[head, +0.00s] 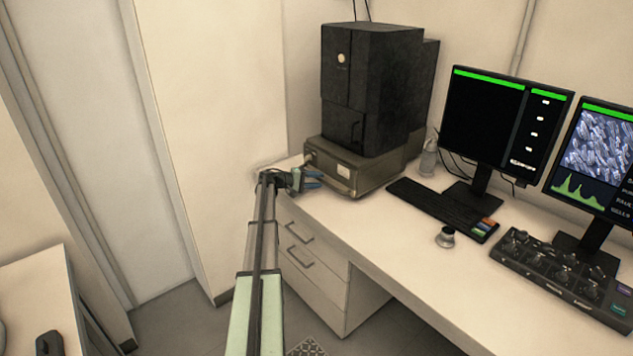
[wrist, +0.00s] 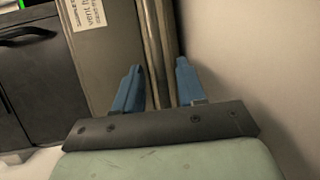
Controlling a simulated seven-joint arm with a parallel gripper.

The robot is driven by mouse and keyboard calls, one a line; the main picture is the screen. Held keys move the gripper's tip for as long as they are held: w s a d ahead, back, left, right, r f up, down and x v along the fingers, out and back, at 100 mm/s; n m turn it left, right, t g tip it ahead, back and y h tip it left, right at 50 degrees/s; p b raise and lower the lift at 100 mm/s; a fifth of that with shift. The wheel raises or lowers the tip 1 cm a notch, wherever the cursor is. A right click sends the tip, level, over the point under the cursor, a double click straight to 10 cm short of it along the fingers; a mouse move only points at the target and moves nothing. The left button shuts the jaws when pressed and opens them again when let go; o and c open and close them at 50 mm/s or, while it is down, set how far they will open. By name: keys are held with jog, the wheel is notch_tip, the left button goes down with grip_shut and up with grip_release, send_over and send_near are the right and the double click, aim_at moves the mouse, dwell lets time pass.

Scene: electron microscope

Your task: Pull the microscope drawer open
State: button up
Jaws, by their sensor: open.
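The microscope drawer (head: 344,169) is the grey-brown box front with a white label, under the black microscope column (head: 375,85). Its front also shows in the wrist view (wrist: 105,60), with the label at the top. The drawer's bar handle (head: 330,182) runs along the front; in the wrist view the handle (wrist: 158,45) runs upright in the picture. My gripper (head: 314,180) is at the drawer front, with blue fingers open. In the wrist view the fingers of my gripper (wrist: 159,65) lie either side of the handle, with gaps showing. I cannot tell how deep they reach. The drawer looks closed.
The white desk (head: 400,240) has lower drawers (head: 305,250) with their own handles under my arm. A keyboard (head: 440,207), a monitor (head: 505,125) and a control panel (head: 560,275) stand to the right. A tall pale panel (head: 215,130) stands left; floor lies open between.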

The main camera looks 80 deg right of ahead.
jog(key=shift+s, duration=0.2)
grip_shut()
dwell(0.3)
dwell(0.3)
